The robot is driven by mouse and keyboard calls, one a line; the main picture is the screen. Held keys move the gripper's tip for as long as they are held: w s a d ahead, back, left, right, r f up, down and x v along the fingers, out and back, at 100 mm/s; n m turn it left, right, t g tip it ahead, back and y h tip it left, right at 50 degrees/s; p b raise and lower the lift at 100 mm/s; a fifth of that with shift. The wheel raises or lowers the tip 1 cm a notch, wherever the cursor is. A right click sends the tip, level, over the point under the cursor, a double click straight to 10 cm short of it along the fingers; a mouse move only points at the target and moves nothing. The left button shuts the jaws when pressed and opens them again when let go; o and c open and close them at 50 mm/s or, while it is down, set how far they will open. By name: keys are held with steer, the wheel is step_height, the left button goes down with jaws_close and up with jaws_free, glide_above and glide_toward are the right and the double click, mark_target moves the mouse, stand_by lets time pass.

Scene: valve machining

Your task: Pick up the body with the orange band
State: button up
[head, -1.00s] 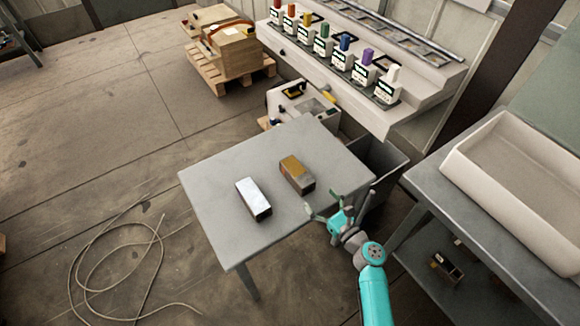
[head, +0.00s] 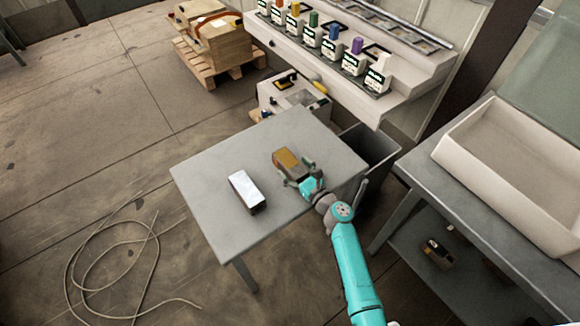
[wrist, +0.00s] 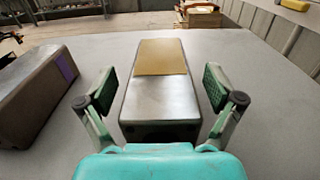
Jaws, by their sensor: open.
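The body with the orange band (head: 287,161) lies on the grey table (head: 215,165). In the wrist view this body (wrist: 160,97) is a grey metal block with an orange-tan band on its far part. My gripper (head: 302,176) is at its near end in the head view. In the wrist view my gripper (wrist: 160,90) is open, with one finger on each side of the block and a gap visible at both sides. A second block (head: 246,190) lies to the left on the table. In the wrist view this second block (wrist: 38,88) shows a purple band.
A shelf unit (head: 345,75) with several labelled white boxes and coloured blocks stands behind the table. A dark bin (head: 385,150) is at the table's right. A side bench (head: 420,190) carries a large beige tray (head: 520,160). A cable (head: 110,255) lies on the floor at left.

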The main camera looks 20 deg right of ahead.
steer(key=shift+w, duration=0.1)
steer(key=shift+c, duration=0.3)
jaws_close()
steer(key=shift+r, duration=0.1)
steer(key=shift+r, duration=0.1)
